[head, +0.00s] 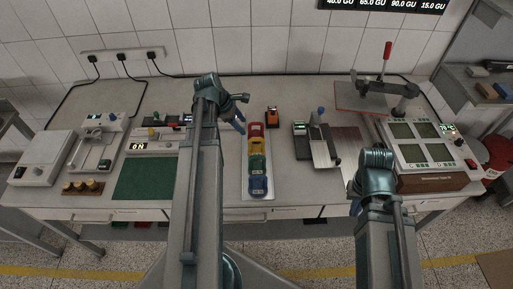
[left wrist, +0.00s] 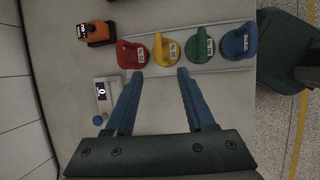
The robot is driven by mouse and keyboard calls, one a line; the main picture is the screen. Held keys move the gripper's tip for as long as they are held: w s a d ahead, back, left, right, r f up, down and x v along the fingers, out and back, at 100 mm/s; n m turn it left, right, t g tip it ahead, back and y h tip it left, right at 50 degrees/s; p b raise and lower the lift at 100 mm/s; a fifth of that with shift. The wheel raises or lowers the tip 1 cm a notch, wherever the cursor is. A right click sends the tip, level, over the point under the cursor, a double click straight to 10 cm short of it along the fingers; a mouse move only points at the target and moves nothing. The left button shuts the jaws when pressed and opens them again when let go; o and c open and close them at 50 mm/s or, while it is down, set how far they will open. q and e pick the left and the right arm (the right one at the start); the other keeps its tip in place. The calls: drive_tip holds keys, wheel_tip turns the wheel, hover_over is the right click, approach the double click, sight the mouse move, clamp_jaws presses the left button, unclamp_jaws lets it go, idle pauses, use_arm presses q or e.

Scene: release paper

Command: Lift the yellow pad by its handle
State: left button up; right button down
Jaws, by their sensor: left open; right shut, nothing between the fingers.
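The yellow pad (head: 257,145) stands in a row of coloured pads on a pale strip, between the red pad (head: 256,130) and the green pad (head: 257,164). In the left wrist view the yellow pad (left wrist: 164,50) and its upright handle with a white label lie just beyond my fingertips. My left gripper (left wrist: 160,74) is open and empty, its two blue fingers lined up with the yellow pad but apart from it. In the head view my left gripper (head: 238,120) is left of the row. My right gripper (head: 355,206) is shut, low near the table's front edge, and partly hidden.
The blue pad (head: 258,186) ends the row at the front. A green mat (head: 146,178) lies left, a press with a red handle (head: 386,60) back right, and a white panel (head: 420,142) right.

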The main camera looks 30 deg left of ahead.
sight(257, 139)
use_arm(q)
drive_tip(key=b+x, duration=0.7)
drive_tip(key=x, duration=0.1)
drive_tip(key=shift+f+b, duration=0.3)
drive_tip(key=shift+b, duration=0.05)
drive_tip(key=shift+w+d+f, duration=0.1)
drive_tip(key=shift+w+d, duration=0.05)
drive_tip(key=b+x, duration=0.5)
drive_tip(key=shift+w, duration=0.25)
clamp_jaws()
idle(1.0)
